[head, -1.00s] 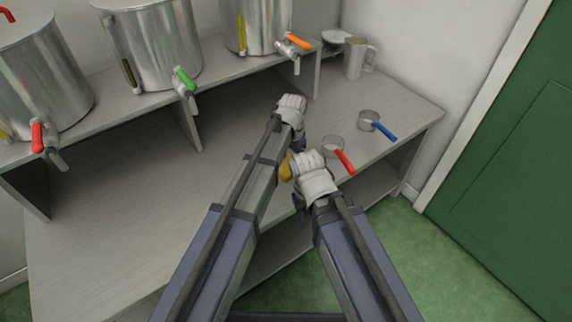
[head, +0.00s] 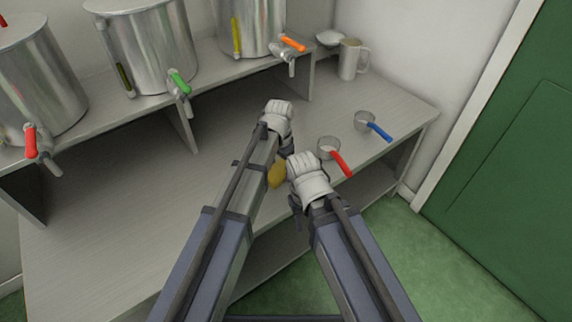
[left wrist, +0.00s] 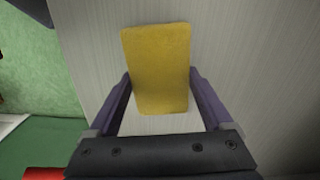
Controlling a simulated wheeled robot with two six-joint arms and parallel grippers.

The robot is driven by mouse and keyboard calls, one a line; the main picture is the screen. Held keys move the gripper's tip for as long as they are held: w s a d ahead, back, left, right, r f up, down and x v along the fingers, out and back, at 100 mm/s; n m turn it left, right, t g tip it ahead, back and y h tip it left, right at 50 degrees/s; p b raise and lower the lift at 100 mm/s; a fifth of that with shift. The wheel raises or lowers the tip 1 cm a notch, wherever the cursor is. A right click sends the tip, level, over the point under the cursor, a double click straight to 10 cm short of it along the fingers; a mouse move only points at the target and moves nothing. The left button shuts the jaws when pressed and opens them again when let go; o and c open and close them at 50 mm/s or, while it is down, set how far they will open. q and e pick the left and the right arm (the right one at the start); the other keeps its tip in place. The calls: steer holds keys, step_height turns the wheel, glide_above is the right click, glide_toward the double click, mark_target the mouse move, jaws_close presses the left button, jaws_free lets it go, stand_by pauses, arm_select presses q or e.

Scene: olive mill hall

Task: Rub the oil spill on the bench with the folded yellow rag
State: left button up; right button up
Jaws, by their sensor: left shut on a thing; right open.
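The folded yellow rag (left wrist: 157,50) lies between the two fingers of my left gripper (left wrist: 161,78), which is shut on it. In the head view the rag (head: 277,174) shows partly between my two forearms, and my left gripper (head: 278,122) is mostly hidden by its own wrist. My right gripper (head: 296,207) is open, close beside the rag to the right, near the front edge of the bench (head: 110,210). I cannot make out the oil spill in either view. Whether the rag touches the bench is unclear.
A red-handled cup (head: 329,148) and a blue-handled cup (head: 365,121) stand right of my grippers. A metal jug (head: 350,60) is at the back right. Steel tanks (head: 150,50) with taps stand on a raised shelf (head: 215,75). The bench's left part is clear.

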mark_target(270, 174)
arm_select(q)
steer(key=shift+s+a, duration=0.1)
steer(key=shift+a, duration=0.05)
steer(key=shift+s+a+f, duration=0.15)
steer(key=shift+s+a, duration=0.95)
steer(key=shift+a, duration=0.3)
steer(key=shift+s+a, duration=0.5)
steer(key=shift+a, duration=0.25)
steer(key=shift+s+a, duration=0.5)
steer(key=shift+a, duration=0.25)
steer(key=shift+s+a, duration=1.1)
steer(key=shift+a, duration=0.3)
step_height(270, 174, up, 6)
steer(key=p, duration=0.5)
steer(key=shift+p, duration=0.3)
steer(key=shift+w, duration=0.1)
